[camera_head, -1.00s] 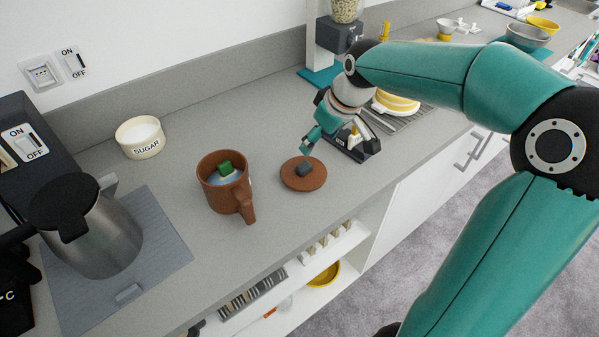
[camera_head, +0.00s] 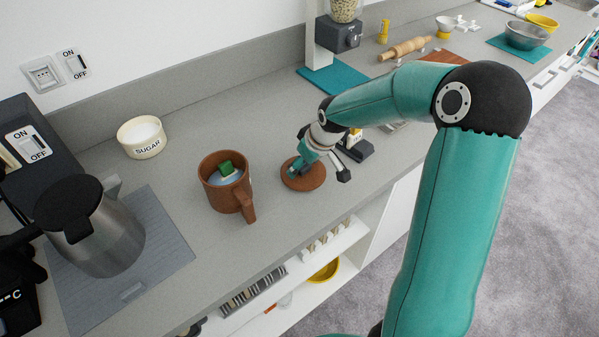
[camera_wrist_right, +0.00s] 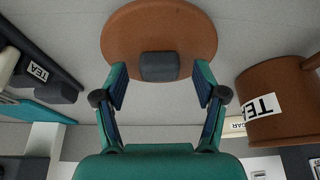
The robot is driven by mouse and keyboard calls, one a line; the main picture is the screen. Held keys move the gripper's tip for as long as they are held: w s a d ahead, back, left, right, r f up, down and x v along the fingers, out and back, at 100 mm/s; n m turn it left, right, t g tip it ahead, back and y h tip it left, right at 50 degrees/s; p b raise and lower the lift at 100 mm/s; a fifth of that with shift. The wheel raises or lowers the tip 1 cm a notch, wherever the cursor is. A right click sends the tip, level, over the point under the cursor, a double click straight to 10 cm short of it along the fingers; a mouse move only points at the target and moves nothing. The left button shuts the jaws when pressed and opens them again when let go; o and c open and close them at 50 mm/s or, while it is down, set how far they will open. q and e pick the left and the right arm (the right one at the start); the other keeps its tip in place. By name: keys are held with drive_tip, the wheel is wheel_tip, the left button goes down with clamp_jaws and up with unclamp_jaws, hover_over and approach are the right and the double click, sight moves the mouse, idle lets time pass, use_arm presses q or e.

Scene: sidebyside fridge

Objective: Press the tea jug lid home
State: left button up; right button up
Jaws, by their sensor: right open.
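The brown tea jug (camera_head: 241,198) stands upright and open on the counter, with something green and pale blue inside it. Its TEA label shows in the right wrist view (camera_wrist_right: 262,107). The round brown lid (camera_head: 316,182) lies flat on the counter to the right of the jug, apart from it. Its dark grey knob shows in the right wrist view (camera_wrist_right: 160,66). My right gripper (camera_head: 298,166) is at the lid. In the wrist view its open fingers (camera_wrist_right: 161,75) are on either side of the knob, with gaps. My left gripper is not in view.
A sugar bowl (camera_head: 141,137) stands behind and left of the jug. A steel kettle-like pot (camera_head: 110,240) stands on a grey mat (camera_head: 165,262) at left. A dark TEA-labelled holder (camera_wrist_right: 38,70) is near the lid. The counter between jug and sugar bowl is clear.

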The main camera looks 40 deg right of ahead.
drive_tip(key=c, duration=1.2)
drive_tip(key=shift+r, duration=0.2)
drive_tip(key=shift+c, duration=0.2)
wheel_tip(320, 180, up, 20)
drive_tip(key=shift+f+b, duration=0.15)
drive_tip(key=shift+b, duration=0.15)
drive_tip(key=o, duration=0.4)
drive_tip(key=shift+c, duration=1.1)
